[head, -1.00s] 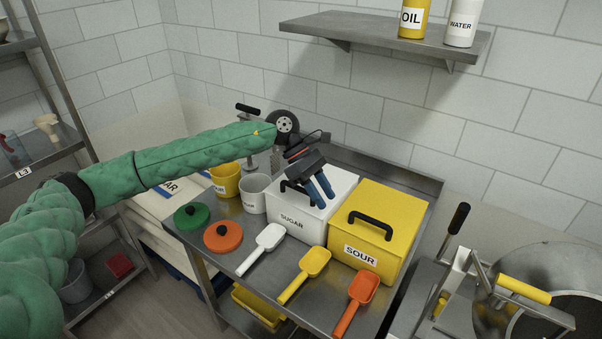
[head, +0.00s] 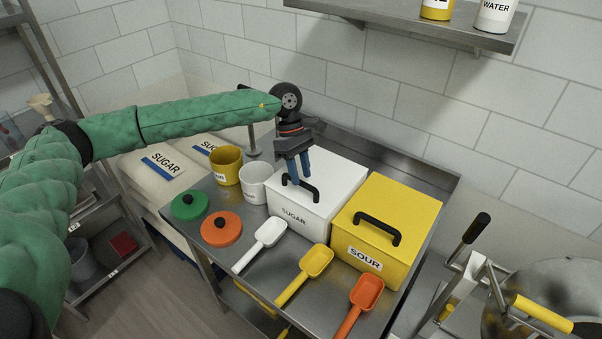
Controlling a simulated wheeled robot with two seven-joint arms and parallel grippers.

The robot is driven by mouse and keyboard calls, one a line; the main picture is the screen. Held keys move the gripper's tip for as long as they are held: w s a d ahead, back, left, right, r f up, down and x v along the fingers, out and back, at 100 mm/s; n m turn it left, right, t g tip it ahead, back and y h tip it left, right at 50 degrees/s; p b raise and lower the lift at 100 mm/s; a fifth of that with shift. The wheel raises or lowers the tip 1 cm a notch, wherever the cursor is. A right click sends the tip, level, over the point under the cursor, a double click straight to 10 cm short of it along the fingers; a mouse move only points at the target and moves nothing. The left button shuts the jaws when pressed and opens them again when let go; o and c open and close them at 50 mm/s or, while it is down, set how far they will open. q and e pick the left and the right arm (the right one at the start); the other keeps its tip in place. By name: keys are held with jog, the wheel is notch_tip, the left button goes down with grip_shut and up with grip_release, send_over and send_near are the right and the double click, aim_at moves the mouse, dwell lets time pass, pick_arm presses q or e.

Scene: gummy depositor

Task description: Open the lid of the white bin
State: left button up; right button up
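The white bin (head: 322,206) labelled SUGAR stands on the steel table, with its lid (head: 340,182) closed. A black handle (head: 303,191) arches over the lid's left part. My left gripper (head: 298,181) points down over the lid at the handle. Its two blue fingers are spread apart, with the handle right by the fingertips. I cannot tell whether they straddle the handle or touch it. My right gripper is not in view.
The yellow SOUR bin (head: 405,208) stands close on the right. Yellow (head: 227,165) and white (head: 254,182) cups stand on the left. Green (head: 189,205) and orange (head: 221,229) lids and several scoops lie in front. A wall shelf (head: 420,24) hangs above.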

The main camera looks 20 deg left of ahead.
pick_arm(q)
jog(key=shift+s+d+f, duration=0.2)
jog(key=shift+s+f, duration=0.15)
jog(key=shift+s, duration=0.05)
jog(key=shift+w, duration=0.1)
grip_shut()
